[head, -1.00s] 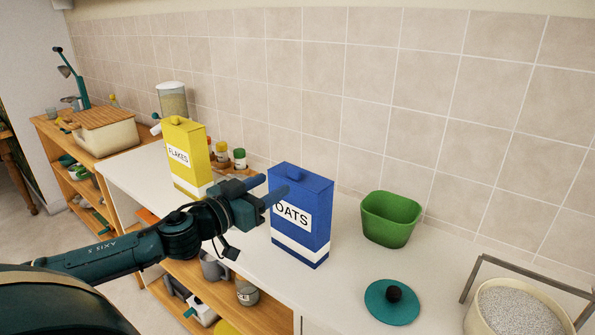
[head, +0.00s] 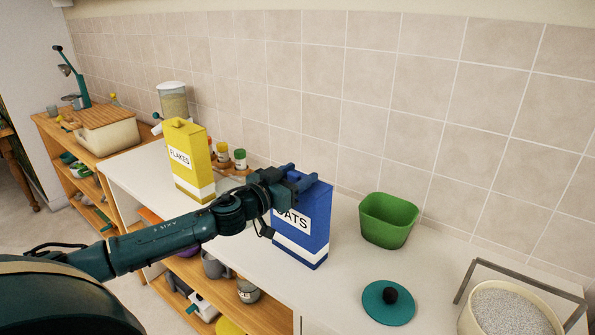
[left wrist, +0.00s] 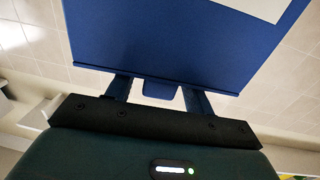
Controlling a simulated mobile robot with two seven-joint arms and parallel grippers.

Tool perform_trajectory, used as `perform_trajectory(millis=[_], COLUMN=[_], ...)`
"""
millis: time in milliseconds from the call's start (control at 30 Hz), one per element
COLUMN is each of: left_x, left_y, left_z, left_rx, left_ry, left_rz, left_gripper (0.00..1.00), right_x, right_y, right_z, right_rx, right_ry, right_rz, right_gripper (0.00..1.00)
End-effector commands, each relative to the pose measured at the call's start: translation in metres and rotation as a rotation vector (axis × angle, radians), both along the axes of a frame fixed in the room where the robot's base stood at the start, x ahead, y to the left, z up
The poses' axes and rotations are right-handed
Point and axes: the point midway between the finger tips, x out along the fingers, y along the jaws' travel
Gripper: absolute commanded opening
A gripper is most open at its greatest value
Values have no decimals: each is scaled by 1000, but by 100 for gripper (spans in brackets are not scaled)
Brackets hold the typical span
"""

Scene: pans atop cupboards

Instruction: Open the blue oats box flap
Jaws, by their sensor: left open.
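The blue oats box (head: 306,226) stands upright on the white counter, with a white label and a white band on its front. My left gripper (head: 301,181) is at the top of the box and covers part of its top and label in the head view. In the left wrist view, the box (left wrist: 170,40) fills the upper middle, and a small blue tab (left wrist: 158,90) on its top edge lies between the two open fingers of my left gripper (left wrist: 160,95). The flap looks shut. I cannot tell whether the fingers touch the box. My right gripper is not in view.
A yellow flakes box (head: 190,165) stands left of the oats box, with several spice jars (head: 222,153) behind. A green bowl (head: 388,220) and a teal lid (head: 388,303) are to the right. A pot of pale grains (head: 508,312) is at the lower right. A tiled wall closes the back.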

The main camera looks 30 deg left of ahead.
Motion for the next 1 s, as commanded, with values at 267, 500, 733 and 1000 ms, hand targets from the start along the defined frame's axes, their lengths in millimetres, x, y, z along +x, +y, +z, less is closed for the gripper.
perform_trajectory(millis=[267, 500, 733, 1000], left_x=[4, 4, 3, 4], left_y=[-1, -1, -1, -1], left_z=[0, 0, 0, 0], left_rx=[0, 0, 0, 0], left_ry=[0, 0, 0, 1], left_rz=[-1, -1, -1, 0], left_gripper=[53, 40, 22, 7], right_x=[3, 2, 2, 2], right_y=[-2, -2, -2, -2], right_z=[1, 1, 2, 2], right_rx=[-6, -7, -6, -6], right_ry=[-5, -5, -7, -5], right_rz=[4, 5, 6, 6], right_gripper=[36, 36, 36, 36])
